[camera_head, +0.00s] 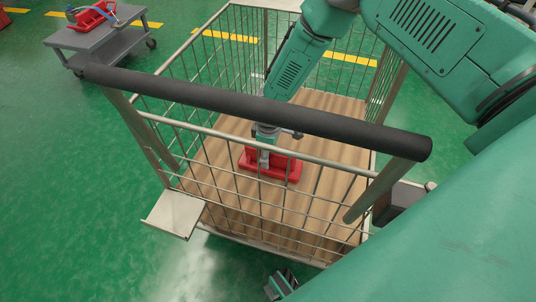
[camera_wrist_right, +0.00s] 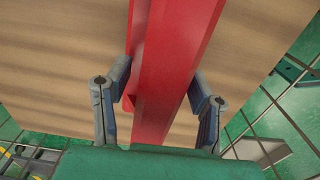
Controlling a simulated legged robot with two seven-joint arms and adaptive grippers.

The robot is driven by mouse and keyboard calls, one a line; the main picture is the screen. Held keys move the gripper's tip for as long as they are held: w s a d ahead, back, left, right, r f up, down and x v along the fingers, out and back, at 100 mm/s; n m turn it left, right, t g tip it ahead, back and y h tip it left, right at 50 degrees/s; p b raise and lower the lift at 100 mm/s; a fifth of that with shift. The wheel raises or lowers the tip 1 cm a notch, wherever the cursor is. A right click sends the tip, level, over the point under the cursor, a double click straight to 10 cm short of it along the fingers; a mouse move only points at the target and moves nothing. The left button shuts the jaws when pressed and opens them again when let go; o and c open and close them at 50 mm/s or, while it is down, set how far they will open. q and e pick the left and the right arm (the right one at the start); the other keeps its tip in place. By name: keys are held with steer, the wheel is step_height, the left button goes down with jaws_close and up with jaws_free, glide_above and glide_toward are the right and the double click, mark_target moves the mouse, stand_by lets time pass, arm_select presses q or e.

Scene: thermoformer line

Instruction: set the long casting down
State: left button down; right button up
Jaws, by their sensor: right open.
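The long casting (camera_head: 270,165) is a red bar with a wider base, lying on the wooden floor of the wire cage cart (camera_head: 225,160). In the right wrist view the casting (camera_wrist_right: 170,60) runs lengthwise between the jaws. My right gripper (camera_head: 265,158) reaches down into the cage over the casting's middle. Its fingers (camera_wrist_right: 163,100) are open, one on each side of the casting, with a visible gap at the right finger. What seems to be my left gripper (camera_head: 281,284) shows small at the bottom edge of the head view, partly hidden; its jaws are unclear.
The cart's black handle bar (camera_head: 250,108) crosses in front of my right arm. Wire walls stand around the wooden floor, which has bare room around the casting. A grey trolley (camera_head: 100,38) with a red item stands at the back left on the green floor.

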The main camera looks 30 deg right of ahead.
step_height(320, 180, up, 11)
steer(key=p, duration=0.3)
steer(key=shift+d+f, duration=0.1)
steer(key=shift+f, duration=0.05)
steer(key=shift+r, duration=0.55)
